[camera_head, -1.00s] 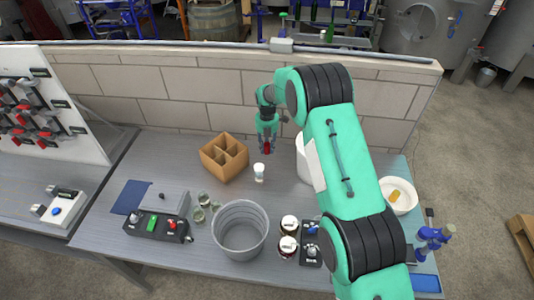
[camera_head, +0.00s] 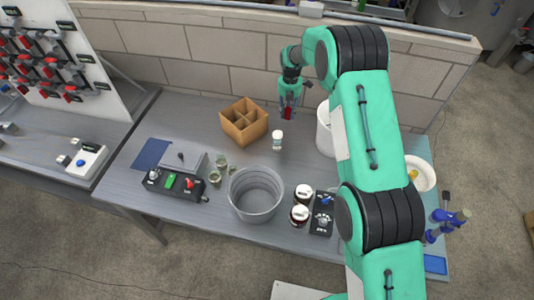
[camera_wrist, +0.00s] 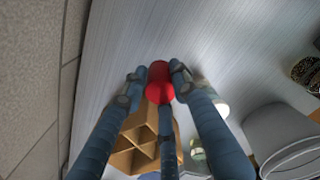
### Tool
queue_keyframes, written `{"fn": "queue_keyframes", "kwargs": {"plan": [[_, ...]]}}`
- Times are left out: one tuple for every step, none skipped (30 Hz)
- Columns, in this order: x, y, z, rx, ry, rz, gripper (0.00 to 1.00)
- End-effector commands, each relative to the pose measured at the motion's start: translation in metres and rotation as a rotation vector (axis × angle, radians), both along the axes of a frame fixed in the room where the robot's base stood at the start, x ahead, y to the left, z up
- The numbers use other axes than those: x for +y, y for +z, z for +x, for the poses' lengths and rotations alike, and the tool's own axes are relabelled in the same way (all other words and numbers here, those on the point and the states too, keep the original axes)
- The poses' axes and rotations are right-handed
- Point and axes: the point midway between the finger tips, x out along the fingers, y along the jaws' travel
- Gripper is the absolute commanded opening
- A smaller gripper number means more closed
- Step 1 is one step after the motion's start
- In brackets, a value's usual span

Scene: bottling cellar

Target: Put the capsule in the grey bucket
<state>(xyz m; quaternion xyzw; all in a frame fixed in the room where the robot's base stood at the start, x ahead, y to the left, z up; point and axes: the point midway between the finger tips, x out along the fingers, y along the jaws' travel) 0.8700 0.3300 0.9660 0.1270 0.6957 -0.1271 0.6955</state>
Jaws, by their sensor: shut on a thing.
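The capsule (camera_head: 288,113) is a small red piece held between the fingertips of my gripper (camera_head: 288,108). In the wrist view the red capsule (camera_wrist: 159,82) sits between the finger ends, with the bare tabletop behind it. My gripper is shut on it, above the back of the table near the wall. The grey bucket (camera_head: 232,207) stands open at the table's front middle, apart from the gripper. Its side and rim also show at the lower right of the wrist view (camera_wrist: 272,132). I see nothing inside it in the head view.
Two dark jars (camera_head: 300,214) and a control box (camera_head: 322,215) are right of the bucket. Small greenish glasses (camera_head: 215,178) stand left. A white container (camera_head: 324,130) is by my arm.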

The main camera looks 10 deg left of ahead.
Motion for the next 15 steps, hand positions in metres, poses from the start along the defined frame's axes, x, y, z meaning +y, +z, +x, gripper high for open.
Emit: {"fn": "queue_keyframes", "kwargs": {"plan": [[0.000, 0.006, 0.001, -0.003, 0.000, 0.001, 0.22], [0.000, 0.010, 0.001, -0.002, 0.000, 0.000, 0.22], [0.000, 0.016, 0.001, -0.001, 0.000, 0.001, 0.22], [0.000, 0.022, 0.001, -0.003, 0.000, 0.001, 0.22], [0.000, 0.029, 0.001, -0.004, 0.000, 0.001, 0.22], [0.000, 0.038, 0.001, -0.004, 0.000, 0.002, 0.22], [0.000, 0.046, 0.001, -0.004, 0.000, 0.002, 0.22], [0.000, 0.055, 0.001, -0.004, 0.000, 0.002, 0.22], [0.004, 0.052, -0.006, 0.000, 0.002, 0.000, 0.22], [0.007, 0.053, -0.011, 0.000, 0.002, 0.000, 0.22], [0.009, 0.054, -0.015, 0.000, 0.002, 0.000, 0.22], [0.012, 0.055, -0.021, 0.001, 0.001, 0.000, 0.22], [0.014, 0.057, -0.026, 0.000, 0.000, 0.000, 0.22], [0.016, 0.057, -0.031, 0.001, 0.000, 0.000, 0.22], [0.019, 0.060, -0.037, 0.000, 0.000, 0.001, 0.22]]}}
